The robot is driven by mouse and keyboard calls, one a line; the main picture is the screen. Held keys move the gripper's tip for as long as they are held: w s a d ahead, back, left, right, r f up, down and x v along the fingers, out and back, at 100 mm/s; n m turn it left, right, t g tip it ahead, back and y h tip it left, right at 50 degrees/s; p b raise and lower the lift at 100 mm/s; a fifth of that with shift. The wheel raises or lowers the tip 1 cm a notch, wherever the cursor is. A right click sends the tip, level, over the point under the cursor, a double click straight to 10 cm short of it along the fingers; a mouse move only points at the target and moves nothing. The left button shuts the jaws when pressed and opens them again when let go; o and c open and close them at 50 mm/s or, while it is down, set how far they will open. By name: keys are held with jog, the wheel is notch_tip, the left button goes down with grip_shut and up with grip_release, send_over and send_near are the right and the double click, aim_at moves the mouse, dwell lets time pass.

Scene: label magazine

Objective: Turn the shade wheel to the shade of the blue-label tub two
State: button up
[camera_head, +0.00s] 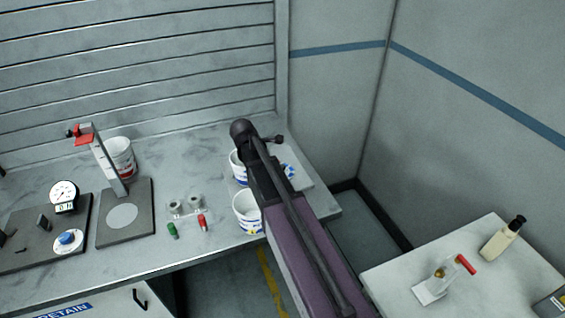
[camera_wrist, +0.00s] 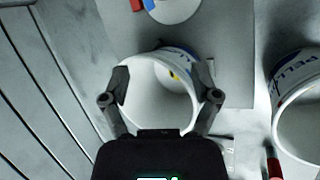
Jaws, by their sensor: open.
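In the wrist view my gripper (camera_wrist: 161,88) is open, with one finger on each side of a white tub (camera_wrist: 150,100) with a blue label. I cannot tell whether the fingers touch it. In the head view this tub (camera_head: 236,166) stands at the back, partly behind my arm, which hides my fingers. A second blue-label tub (camera_head: 247,222) stands in front of it and also shows at the right of the wrist view (camera_wrist: 300,110). A white disc with red and blue patches, likely the shade wheel (camera_wrist: 172,10), lies beyond the held-around tub, cut off by the frame.
A red-label tub (camera_head: 118,165) stands behind a stand with a red top (camera_head: 107,160). A dial gauge (camera_head: 64,195) and a small fixture with green and red pieces (camera_head: 186,206) are to its left and right. A side table (camera_head: 400,270) carries a bottle (camera_head: 503,240). Slatted wall (camera_head: 130,60) bounds the back.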

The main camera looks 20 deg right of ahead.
aim_at(283, 165)
jog(key=s+d+r+m+y+p, duration=0.2)
jog(key=d+m+y, duration=0.3)
jog(key=d+m, duration=0.5)
jog(key=shift+s+d+r+m+t+y+p, duration=0.15)
jog(key=shift+s+r+m+t+y+p, duration=0.15)
jog(key=shift+s+m+p, duration=0.5)
jog(key=shift+w+f+b, duration=0.25)
jog(key=shift+w+b, duration=0.1)
jog(key=shift+b, duration=0.05)
jog(key=b+x, duration=1.2)
jog(key=x, duration=0.1)
jog(key=shift+f, duration=0.2)
grip_shut()
